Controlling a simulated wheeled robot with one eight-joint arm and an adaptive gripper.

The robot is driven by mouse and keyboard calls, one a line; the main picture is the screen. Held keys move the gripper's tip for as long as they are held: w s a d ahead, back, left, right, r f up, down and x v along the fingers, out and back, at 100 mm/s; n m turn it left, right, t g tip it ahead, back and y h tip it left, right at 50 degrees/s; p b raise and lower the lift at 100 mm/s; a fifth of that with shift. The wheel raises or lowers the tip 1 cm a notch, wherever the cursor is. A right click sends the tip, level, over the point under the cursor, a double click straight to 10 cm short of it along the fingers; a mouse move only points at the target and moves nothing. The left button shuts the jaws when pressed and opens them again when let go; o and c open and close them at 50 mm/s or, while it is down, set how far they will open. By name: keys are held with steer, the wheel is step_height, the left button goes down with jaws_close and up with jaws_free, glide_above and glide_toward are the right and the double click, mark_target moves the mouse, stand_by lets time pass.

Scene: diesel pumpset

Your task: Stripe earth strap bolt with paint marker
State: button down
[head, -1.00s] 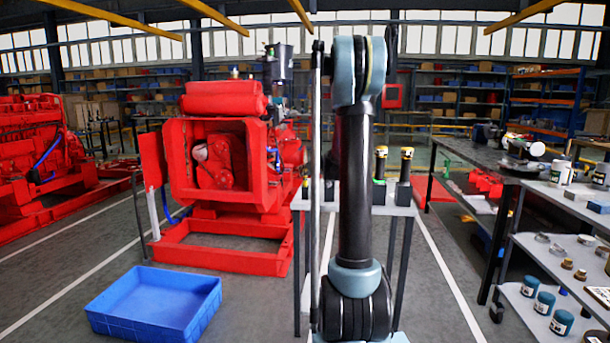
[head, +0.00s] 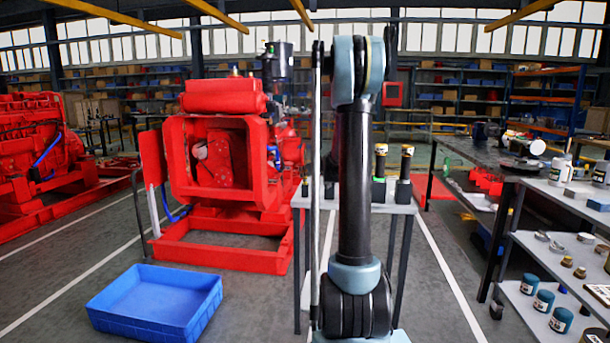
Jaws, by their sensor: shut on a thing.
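The red diesel pumpset (head: 222,160) stands on its red base frame left of centre in the head view. I cannot make out the earth strap or its bolt at this distance. My gripper is not visible; my own upright arm fills the middle of the view and may hide it. I cannot make out a paint marker in a grip. Two dark upright items with yellow tops, one on the left (head: 380,163) and one on the right (head: 405,163), stand on a small grey table (head: 392,207) behind my arm.
An empty blue crate (head: 155,303) lies on the floor at front left. A dark workbench (head: 470,165) and a shelf rack (head: 555,258) with jars stand on the right. Another red machine (head: 35,145) is at far left. Floor between crate and arm is clear.

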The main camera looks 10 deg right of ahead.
steer(key=shift+f, duration=0.2)
steer(key=c, duration=1.5)
jaws_free()
steer(key=shift+s, duration=0.1)
steer(key=v, duration=1.1)
steer(key=shift+s+d, duration=0.1)
steer(key=shift+s, duration=0.2)
